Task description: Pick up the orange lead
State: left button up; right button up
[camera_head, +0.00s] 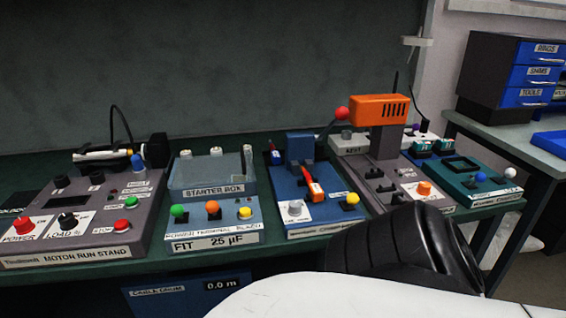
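No loose orange lead shows clearly on the bench. An orange knob or plug end (212,207) sits between a green one and a yellow one on the front of the starter box stand. Another orange knob or plug end (424,188) sits on the grey unit under the orange tool head, at the right. I cannot tell which of these, if either, belongs to a lead. Neither of my grippers is in view.
The motor run stand (65,256), the starter box (207,192), a blue crimping unit (322,229) and the orange-headed tool (379,110) stand in a row on the green bench. A dark rounded shape (410,255) covers the bench's front right. Blue drawers (530,74) stand behind at right.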

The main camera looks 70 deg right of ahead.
aim_at(317, 195)
jog(key=i, duration=1.05)
jog(key=z, duration=2.55)
